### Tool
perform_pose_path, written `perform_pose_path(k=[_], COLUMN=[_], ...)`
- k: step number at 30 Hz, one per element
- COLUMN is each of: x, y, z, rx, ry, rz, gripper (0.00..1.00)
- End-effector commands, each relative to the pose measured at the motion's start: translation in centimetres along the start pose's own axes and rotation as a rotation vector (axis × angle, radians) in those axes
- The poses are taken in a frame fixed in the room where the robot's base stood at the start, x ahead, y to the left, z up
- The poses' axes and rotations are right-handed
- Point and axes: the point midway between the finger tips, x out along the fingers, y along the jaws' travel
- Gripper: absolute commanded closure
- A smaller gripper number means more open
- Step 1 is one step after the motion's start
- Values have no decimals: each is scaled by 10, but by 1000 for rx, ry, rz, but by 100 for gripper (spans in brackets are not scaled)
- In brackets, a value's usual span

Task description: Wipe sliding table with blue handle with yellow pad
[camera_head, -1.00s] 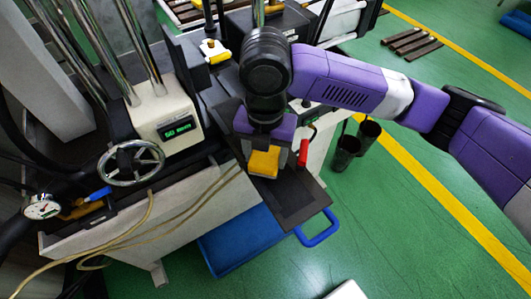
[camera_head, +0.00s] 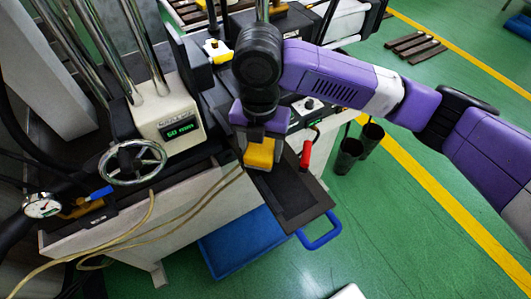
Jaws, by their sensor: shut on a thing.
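The sliding table (camera_head: 301,197) is a dark flat plate that sticks out from the machine toward the lower right. Its blue handle (camera_head: 321,235) is a loop at the outer corner. My gripper (camera_head: 259,140) points down over the table's inner left part and is shut on the yellow pad (camera_head: 259,155). The pad's lower edge is at or just above the plate; I cannot tell whether it touches. The fingertips are largely hidden by the purple gripper body and the pad.
A red-handled lever (camera_head: 305,154) stands right beside the table. A machine with a handwheel (camera_head: 132,162) and a green display (camera_head: 180,130) is at left. A blue bin (camera_head: 240,243) lies below. Another yellow-and-white item (camera_head: 217,50) sits behind. Dark cylinders (camera_head: 348,155) stand on the floor at right.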

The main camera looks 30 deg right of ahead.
Motion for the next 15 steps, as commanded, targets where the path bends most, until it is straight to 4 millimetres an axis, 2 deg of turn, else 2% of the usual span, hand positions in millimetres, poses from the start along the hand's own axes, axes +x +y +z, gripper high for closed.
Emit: perform_pose_path(k=[8, 15], x=[0, 2], y=[6, 20], z=[7, 20], rx=[1, 1], ry=[0, 0], rz=[0, -1], gripper=[73, 73])
